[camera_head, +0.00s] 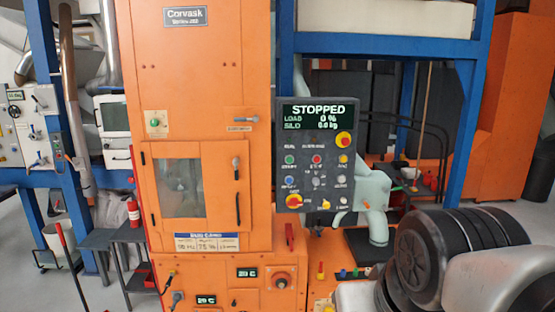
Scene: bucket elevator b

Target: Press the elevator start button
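A dark control panel (343,180) stands upright right of the orange machine. Its screen (318,116) reads STOPPED, LOAD 0 % and SILO 0.0 kg. Below the screen are several small coloured buttons. A green button (290,159) is at the left of the upper row, and a red button (317,159) is to its right. Their labels are too small to read, so I cannot tell which one is the start button. My gripper is not visible; black and grey parts of what looks like my arm fill the lower right corner.
A tall orange cabinet (205,100) stands left of the panel, with another green button (154,122) on it. A blue frame post (468,130) rises to the right. A pale green pipe-like part (374,188) is just right of the panel. A fire extinguisher (134,212) is at left.

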